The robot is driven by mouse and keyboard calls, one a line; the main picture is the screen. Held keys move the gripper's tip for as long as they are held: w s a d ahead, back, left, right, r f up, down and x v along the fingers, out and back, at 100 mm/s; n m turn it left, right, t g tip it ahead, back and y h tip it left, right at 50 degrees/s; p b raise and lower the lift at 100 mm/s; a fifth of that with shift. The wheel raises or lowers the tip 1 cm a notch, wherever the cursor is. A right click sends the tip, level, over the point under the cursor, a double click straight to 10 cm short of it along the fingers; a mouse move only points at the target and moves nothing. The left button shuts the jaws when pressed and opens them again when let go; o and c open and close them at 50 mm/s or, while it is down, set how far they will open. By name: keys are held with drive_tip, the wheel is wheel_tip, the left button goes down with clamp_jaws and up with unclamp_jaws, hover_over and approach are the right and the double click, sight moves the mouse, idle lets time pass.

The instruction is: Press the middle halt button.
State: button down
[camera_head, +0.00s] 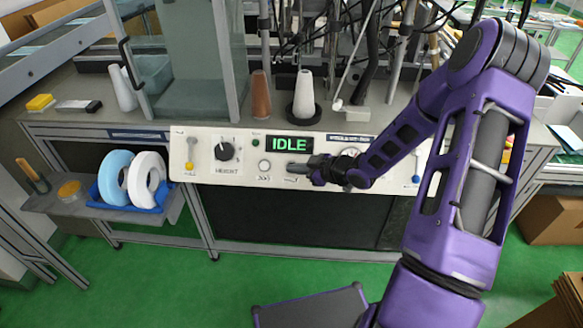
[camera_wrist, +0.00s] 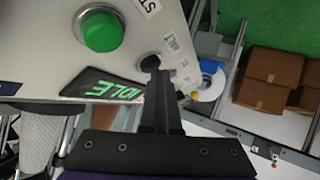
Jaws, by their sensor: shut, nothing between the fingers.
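The white control panel (camera_head: 220,171) runs along the bench front; its green display (camera_head: 289,144) reads IDLE. My gripper (camera_head: 314,168) is in front of the panel, just below the display, with its fingers shut and empty. In the wrist view the fingertips (camera_wrist: 152,66) overlap the edge of a dark round control (camera_wrist: 147,59); I cannot tell whether they touch it. A large green button (camera_wrist: 100,28) with a label starting "ST" is beside it. My arm hides part of the panel's right side.
A black knob (camera_head: 224,151), a yellow-tipped lever (camera_head: 190,154) and a small pale button (camera_head: 264,165) are on the panel's left. Blue and white rolls (camera_head: 146,176) sit on a side shelf. Cones and a glass guard (camera_head: 190,60) stand above. Cardboard boxes are at right.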

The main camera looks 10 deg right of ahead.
drive_tip(key=shift+s+r, duration=0.1)
idle(0.3)
drive_tip(key=shift+s+a+r+p, duration=0.15)
drive_tip(key=shift+s+r+p, duration=0.15)
drive_tip(key=shift+s+r, duration=0.15)
drive_tip(key=shift+s, duration=0.1)
drive_tip(key=s+r+p, duration=0.1)
drive_tip(key=s+a+r+p, duration=0.1)
drive_tip(key=s+r, duration=0.1)
drive_tip(key=shift+s+a, duration=0.1)
drive_tip(key=shift+s, duration=0.2)
idle(0.9)
